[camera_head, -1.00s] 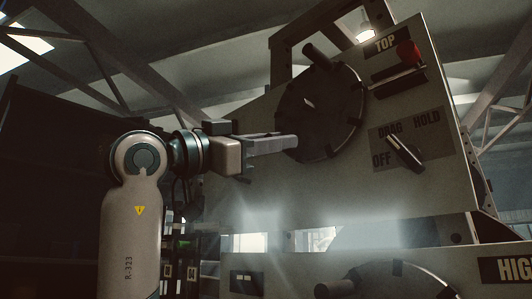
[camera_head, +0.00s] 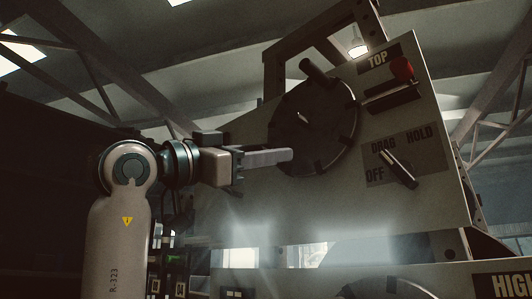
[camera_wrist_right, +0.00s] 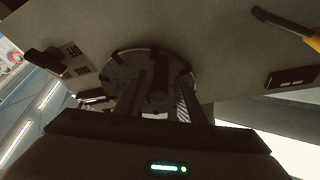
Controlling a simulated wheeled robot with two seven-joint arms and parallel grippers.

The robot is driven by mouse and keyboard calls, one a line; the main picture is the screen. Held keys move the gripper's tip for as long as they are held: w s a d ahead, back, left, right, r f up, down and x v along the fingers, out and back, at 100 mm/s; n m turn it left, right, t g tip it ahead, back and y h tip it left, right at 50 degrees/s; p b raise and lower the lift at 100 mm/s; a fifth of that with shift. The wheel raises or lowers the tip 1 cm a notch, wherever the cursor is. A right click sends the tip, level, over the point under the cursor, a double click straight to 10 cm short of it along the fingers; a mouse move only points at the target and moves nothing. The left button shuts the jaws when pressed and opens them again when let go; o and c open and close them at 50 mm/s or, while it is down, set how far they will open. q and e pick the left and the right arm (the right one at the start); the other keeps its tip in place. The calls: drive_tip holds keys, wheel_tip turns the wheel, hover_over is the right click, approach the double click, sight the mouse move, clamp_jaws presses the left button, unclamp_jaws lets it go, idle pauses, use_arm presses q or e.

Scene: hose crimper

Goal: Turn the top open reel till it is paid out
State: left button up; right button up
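The top reel (camera_head: 315,112) is a dark round disc with lugs on its rim, on a grey panel under a TOP label (camera_head: 378,58). A dark handle (camera_head: 312,70) sticks out at its upper left. My right gripper (camera_head: 285,157) reaches in from the left, its tips at the reel's lower left edge. In the right wrist view its two fingers (camera_wrist_right: 158,100) stand apart in front of the reel (camera_wrist_right: 118,66), with a dark part between them; contact cannot be told. My left gripper is not in view.
A selector lever (camera_head: 398,170) sits by OFF, DRAG and HOLD, its pale end near DRAG. Another reel (camera_head: 395,287) shows at the bottom edge. The wrist view shows a yellow-ended handle (camera_wrist_right: 290,28).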

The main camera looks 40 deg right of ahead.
drive_tip(key=shift+a+f+b, duration=0.3)
drive_tip(key=shift+a, duration=0.15)
drive_tip(key=b+v, duration=0.6)
drive_tip(key=v, duration=1)
drive_tip(key=shift+a, duration=0.2)
drive_tip(key=shift+w, duration=0.15)
